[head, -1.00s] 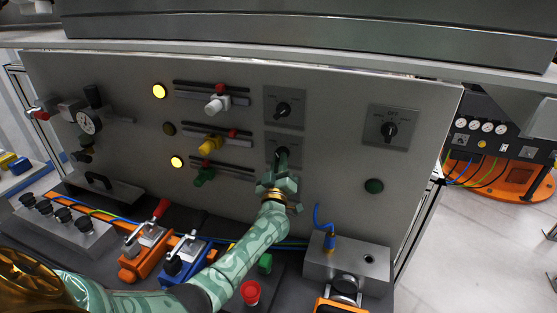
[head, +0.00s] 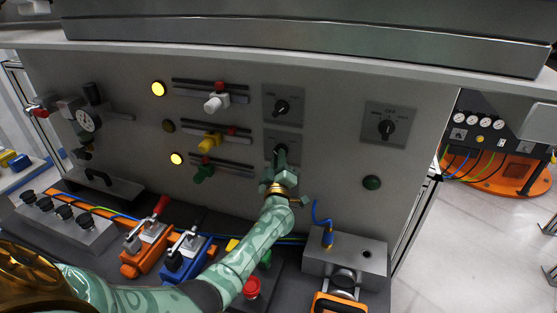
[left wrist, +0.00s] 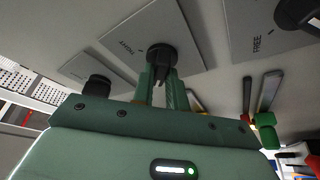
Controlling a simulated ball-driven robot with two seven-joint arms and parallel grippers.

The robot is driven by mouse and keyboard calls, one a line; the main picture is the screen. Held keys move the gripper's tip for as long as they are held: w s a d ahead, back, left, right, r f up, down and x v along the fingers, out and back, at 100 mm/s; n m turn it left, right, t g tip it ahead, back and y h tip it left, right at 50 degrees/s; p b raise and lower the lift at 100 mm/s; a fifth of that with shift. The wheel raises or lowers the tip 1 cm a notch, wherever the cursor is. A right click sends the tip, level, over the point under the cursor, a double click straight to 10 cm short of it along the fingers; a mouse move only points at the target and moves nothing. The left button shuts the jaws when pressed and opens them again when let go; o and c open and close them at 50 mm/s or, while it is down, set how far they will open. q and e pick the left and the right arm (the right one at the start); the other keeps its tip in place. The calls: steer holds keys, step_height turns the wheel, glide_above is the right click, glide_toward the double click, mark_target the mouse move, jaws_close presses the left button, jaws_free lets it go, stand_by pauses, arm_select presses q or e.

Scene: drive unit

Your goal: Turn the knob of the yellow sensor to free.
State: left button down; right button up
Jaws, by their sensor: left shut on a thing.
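The yellow sensor (head: 210,141) sits on the middle rail of the grey panel, with a red piece (head: 232,131) beside it. My left gripper (head: 280,160) is at the lower of two dark rotary knobs in the panel's middle. Its fingers are shut on that black knob (left wrist: 161,55), which shows between the fingertips in the left wrist view. The knob's plate (left wrist: 130,38) has a small label, hard to read. In the head view the gripper mostly hides this knob, so its pointer direction is unclear. My right gripper is not in view.
The upper knob (head: 282,107) and a right knob (head: 387,128) are on separate plates. A plate marked FREE (left wrist: 262,35) shows in the left wrist view. White (head: 216,102) and green (head: 203,173) sensors sit above and below the yellow one. Clamps (head: 150,247) stand below.

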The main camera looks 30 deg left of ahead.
arm_select(q)
steer(key=c, duration=1.4)
jaws_free()
steer(key=v, duration=1.6)
steer(key=shift+f, duration=0.15)
steer(key=shift+s+d, duration=0.1)
steer(key=shift+f, duration=0.1)
